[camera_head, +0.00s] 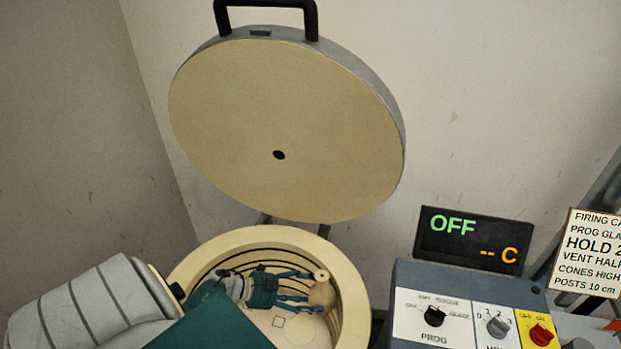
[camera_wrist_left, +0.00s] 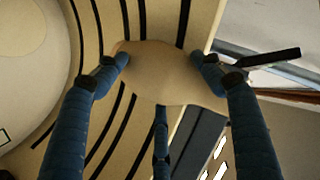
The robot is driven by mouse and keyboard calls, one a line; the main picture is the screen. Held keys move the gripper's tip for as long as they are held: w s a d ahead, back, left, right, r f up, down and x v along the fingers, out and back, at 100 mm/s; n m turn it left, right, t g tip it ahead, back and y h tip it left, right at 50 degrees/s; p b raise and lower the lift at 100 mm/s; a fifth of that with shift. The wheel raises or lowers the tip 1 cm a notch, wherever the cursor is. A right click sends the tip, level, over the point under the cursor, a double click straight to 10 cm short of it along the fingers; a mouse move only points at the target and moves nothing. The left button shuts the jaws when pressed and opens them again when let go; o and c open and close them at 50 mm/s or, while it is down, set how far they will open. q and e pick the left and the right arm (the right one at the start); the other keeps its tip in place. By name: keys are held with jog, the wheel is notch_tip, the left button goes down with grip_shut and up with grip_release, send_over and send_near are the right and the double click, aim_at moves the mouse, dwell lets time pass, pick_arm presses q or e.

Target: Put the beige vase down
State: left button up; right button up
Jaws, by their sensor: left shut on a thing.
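The beige vase (camera_head: 323,294) is inside the open round kiln (camera_head: 245,238), near its right inner wall. My left gripper (camera_head: 309,289) reaches into the kiln from the left, with its blue fingers closed around the vase. In the left wrist view the vase (camera_wrist_left: 165,73) sits between the fingertips (camera_wrist_left: 160,72), against the grooved kiln wall. The pale kiln floor or shelf (camera_head: 296,328) shows below the gripper, with a small square mark on it. I cannot tell whether the vase's base touches it. My right gripper is not in view.
The kiln lid (camera_head: 290,120) stands open behind the kiln. A control box (camera_head: 470,310) with knobs and a display (camera_head: 472,240) reading OFF stand to the right. A firing sign (camera_head: 590,250) is at the far right. The kiln wall closely surrounds my gripper.

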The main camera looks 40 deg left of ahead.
pick_arm(q)
notch_tip(320, 180, down, 18)
jog(key=b, duration=1.3)
jog(key=shift+w, duration=0.1)
jog(key=shift+r, duration=0.15)
jog(key=o, duration=1.6)
jog(key=shift+o, duration=0.2)
jog(key=p+v, duration=0.2)
jog(key=v, duration=0.5)
jog(key=shift+s+a, duration=0.2)
jog(key=shift+s, duration=0.05)
